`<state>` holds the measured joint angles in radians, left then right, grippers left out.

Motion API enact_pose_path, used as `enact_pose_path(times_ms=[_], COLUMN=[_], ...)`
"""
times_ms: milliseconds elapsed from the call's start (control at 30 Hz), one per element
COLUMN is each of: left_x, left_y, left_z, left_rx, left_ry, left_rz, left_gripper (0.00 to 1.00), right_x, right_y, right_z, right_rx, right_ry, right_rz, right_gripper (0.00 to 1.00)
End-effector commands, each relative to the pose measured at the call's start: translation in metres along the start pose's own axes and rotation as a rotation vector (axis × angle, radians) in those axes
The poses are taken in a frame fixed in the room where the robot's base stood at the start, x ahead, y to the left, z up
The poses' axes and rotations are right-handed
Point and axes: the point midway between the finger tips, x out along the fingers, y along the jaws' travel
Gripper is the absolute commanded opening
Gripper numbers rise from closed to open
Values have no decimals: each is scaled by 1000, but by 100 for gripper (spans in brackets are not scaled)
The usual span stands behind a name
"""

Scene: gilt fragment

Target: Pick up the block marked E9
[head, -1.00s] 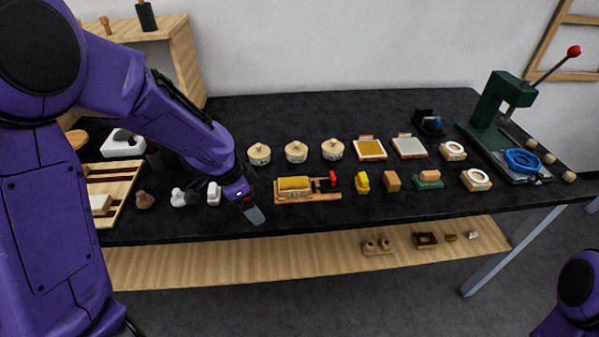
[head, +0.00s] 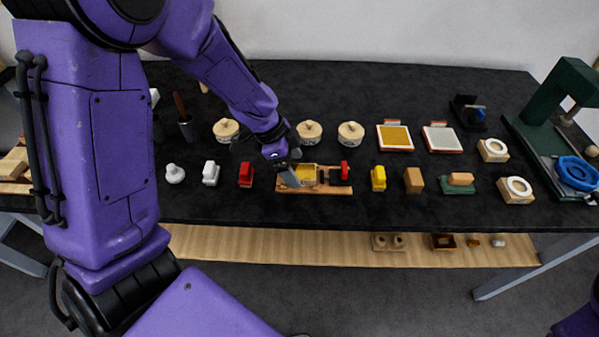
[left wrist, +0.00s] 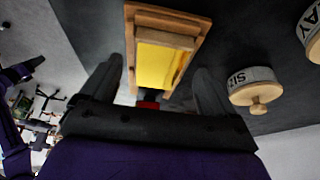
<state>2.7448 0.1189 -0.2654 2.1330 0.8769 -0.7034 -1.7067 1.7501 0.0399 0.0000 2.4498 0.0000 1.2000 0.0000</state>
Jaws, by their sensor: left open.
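I can read no E9 mark on any block in these views. Small blocks stand in a row along the front of the table: a white one (head: 210,173), a red one (head: 246,174), a yellow one (head: 378,178) and a tan one (head: 413,180). My left gripper (head: 288,172) is open over the left part of a wooden tray (head: 340,189) with a yellow pad. In the left wrist view the tray (left wrist: 196,35) and its yellow pad (left wrist: 155,68) show beyond the open fingers, with a red thing (left wrist: 148,104) between them, partly hidden. My right gripper is out of view.
Round lidded pots (head: 350,134) stand behind the tray; one shows lettering in the left wrist view (left wrist: 255,85). To the right are framed pads (head: 395,137), white rings on wooden bases (head: 516,190) and a green press (head: 555,110). A wooden shelf (head: 330,249) runs below the table.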

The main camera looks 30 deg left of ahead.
Motion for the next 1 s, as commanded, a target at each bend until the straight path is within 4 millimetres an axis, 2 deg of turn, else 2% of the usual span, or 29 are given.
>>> enact_pose_path(times_ms=[33,133,333,367,533,567,867,1000], left_x=[9,18,20,20,20,20,20,13], left_y=[1,0,0,0,0,0,0,0], left_z=[0,-1,-2,-2,-2,-2,-3,-7], left_rx=[1,2,4,4,4,4,4,7], left_ry=[-1,0,1,1,1,1,1,2], left_rz=[4,1,-1,-1,0,0,1,2], left_gripper=[89,89,89,86,31,29,28,28], right_x=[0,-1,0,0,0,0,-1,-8], right_y=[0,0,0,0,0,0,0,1], right_z=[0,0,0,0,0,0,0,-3], right_rx=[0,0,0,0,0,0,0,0], right_ry=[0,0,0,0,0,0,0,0], right_rz=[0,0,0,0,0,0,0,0], right_gripper=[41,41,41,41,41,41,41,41])
